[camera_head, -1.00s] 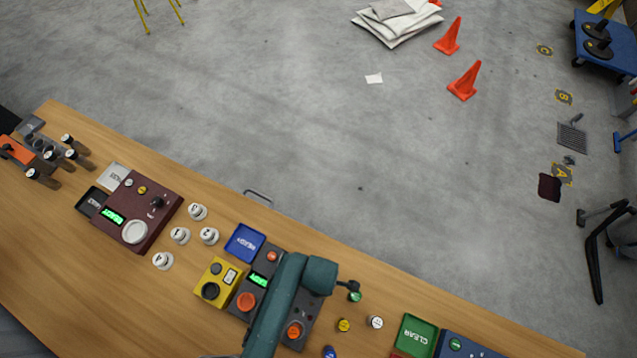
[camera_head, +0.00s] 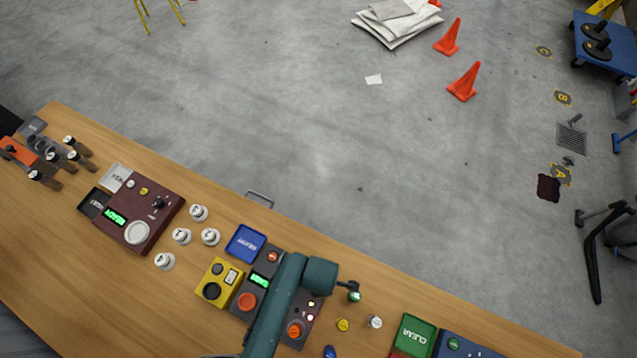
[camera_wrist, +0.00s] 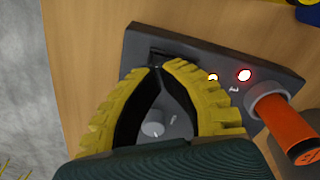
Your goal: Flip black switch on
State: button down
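My gripper (camera_wrist: 158,68) shows in the wrist view with two curved, yellow-ribbed fingers. Their tips meet, so it looks shut, with nothing clearly held between them. The tips are at a small black switch (camera_wrist: 172,54) near the edge of a dark grey panel (camera_wrist: 140,36); I cannot tell whether they touch it. On the panel, a white light (camera_wrist: 213,77) and a red-ringed light (camera_wrist: 245,75) are lit. A round grey knob (camera_wrist: 153,128) shows between the fingers. In the head view my arm covers part of the grey panel (camera_head: 262,265) and hides the fingers and switch.
An orange cylinder (camera_wrist: 287,127) stands up from the panel close to the right of my fingers. A yellow box (camera_head: 220,282) and blue tray (camera_head: 245,243) sit beside the panel. A maroon panel (camera_head: 155,202) and white weights (camera_head: 198,212) are further left on the wooden table (camera_head: 75,270).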

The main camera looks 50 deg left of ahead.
jog(key=shift+r+p, duration=2.75)
jog(key=shift+r, duration=0.05)
jog(key=shift+f, duration=0.1)
